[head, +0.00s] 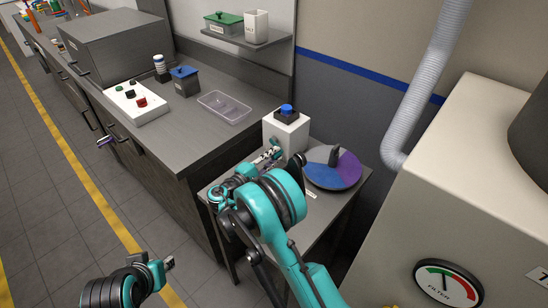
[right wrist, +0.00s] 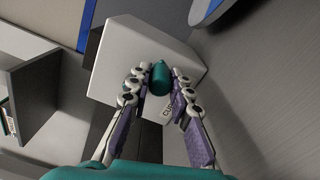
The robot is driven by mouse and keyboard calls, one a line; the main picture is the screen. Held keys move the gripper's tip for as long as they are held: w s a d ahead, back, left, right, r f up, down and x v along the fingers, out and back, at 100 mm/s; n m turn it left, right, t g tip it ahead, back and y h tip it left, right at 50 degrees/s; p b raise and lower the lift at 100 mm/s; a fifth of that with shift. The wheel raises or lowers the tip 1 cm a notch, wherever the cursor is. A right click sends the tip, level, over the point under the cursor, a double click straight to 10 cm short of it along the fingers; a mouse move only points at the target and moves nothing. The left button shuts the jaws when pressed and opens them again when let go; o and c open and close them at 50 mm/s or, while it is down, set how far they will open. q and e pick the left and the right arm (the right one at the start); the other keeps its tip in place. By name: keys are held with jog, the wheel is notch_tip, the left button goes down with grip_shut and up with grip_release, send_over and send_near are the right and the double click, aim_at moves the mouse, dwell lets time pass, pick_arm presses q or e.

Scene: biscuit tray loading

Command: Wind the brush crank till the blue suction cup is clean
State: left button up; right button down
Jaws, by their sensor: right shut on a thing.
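The blue suction cup (head: 287,108) sits on a dark block on top of a white box (head: 284,135) on the small side table. From this view I cannot tell how clean it is. My right gripper (head: 274,154) is at the front of the white box. In the right wrist view, its fingers (right wrist: 160,84) are closed around a dark green knob (right wrist: 160,72), which appears to be the crank handle, in front of the white box (right wrist: 140,60). The rest of the crank is hidden. My left gripper (head: 160,267) is low at the lower left, over the floor; its jaws are unclear.
A blue and purple disc (head: 345,173) lies right of the box. On the counter are a clear tray (head: 224,106), a blue-lidded container (head: 185,82) and a button panel (head: 136,104). A large beige machine (head: 440,185) stands close at right.

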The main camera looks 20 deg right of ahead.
jog(key=shift+f, duration=0.1)
dwell(0.4)
jog(key=c, duration=1.4)
grip_release()
jog(key=shift+o, duration=0.2)
jog(key=v, duration=1.2)
